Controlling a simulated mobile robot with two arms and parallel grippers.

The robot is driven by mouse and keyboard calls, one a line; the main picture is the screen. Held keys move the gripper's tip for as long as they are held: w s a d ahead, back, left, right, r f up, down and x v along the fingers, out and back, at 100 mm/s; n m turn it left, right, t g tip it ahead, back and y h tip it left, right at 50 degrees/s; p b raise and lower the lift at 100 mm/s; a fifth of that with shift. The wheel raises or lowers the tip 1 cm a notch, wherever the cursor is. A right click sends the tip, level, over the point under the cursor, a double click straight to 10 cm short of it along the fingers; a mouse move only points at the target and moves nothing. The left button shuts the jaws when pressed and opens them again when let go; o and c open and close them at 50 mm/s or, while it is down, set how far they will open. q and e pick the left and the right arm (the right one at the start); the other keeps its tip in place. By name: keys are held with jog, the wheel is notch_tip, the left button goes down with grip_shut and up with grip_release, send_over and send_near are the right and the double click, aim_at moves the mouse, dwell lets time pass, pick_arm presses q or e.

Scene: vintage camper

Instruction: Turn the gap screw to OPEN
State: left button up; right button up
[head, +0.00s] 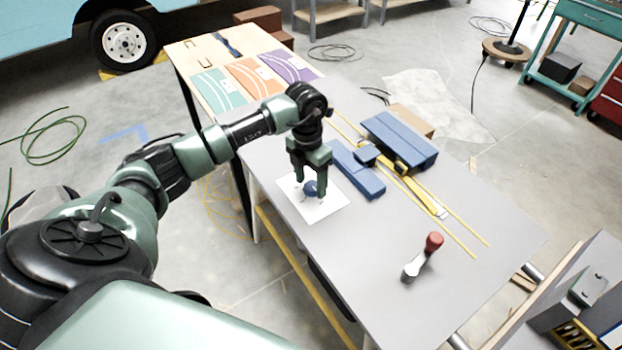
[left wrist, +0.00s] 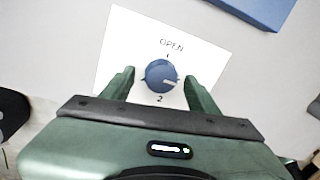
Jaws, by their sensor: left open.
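The gap screw is a round blue knob (left wrist: 162,75) on a white card (left wrist: 125,45) marked OPEN above it and 2 below it. A short white mark on the knob points right in the left wrist view, not at OPEN. In the head view the knob (head: 311,188) is partly hidden by my fingers on its card (head: 319,212). My left gripper (head: 310,196) points down over it, open. In the left wrist view its fingers (left wrist: 160,78) stand on either side of the knob, with gaps showing. My right gripper is not in view.
The card lies on a grey table (head: 370,290). Blue blocks (head: 355,168) and a larger blue piece (head: 400,140) on yellow rails lie to the right. A red-knobbed crank handle (head: 433,242) stands nearer the front. Coloured panels (head: 245,75) lie at the far end.

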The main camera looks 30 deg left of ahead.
pick_arm(q)
jog(key=shift+f, duration=0.15)
grip_shut()
